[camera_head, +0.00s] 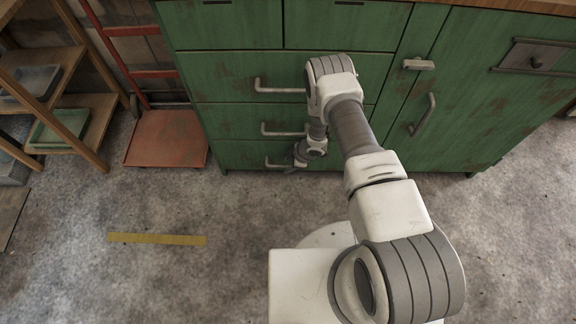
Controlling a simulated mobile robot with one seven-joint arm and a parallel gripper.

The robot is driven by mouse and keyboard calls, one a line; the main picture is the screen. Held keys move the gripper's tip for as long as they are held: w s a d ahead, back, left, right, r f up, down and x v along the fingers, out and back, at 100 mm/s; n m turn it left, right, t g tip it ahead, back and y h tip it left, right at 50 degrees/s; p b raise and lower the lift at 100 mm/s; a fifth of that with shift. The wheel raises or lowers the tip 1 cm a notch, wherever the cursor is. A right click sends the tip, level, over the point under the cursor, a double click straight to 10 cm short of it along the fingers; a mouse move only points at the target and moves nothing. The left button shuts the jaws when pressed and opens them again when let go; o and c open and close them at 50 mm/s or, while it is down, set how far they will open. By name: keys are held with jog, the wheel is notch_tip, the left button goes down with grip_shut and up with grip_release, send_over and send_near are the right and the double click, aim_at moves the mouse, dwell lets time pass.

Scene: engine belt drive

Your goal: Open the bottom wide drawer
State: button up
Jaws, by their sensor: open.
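The bottom wide drawer (238,155) is the lowest of the stacked wide green drawers in the cabinet. It looks shut, its front level with the drawers above. Its grey bar handle (274,163) shows at its left end; the rest is hidden behind my arm. My gripper (292,169) is low in front of this drawer, at or very near the handle. It is open. The fingers are small and partly hidden, so I cannot tell whether they are around the handle or touching it.
Two wide drawers with bar handles (280,90) (283,130) sit above. A green cabinet door with a handle (423,115) is at right. A red hand truck (166,139) and a wooden shelf (88,125) stand at left. The floor in front is clear, with a yellow strip (157,239).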

jog(key=shift+f, duration=0.1)
grip_shut()
dwell(1.4)
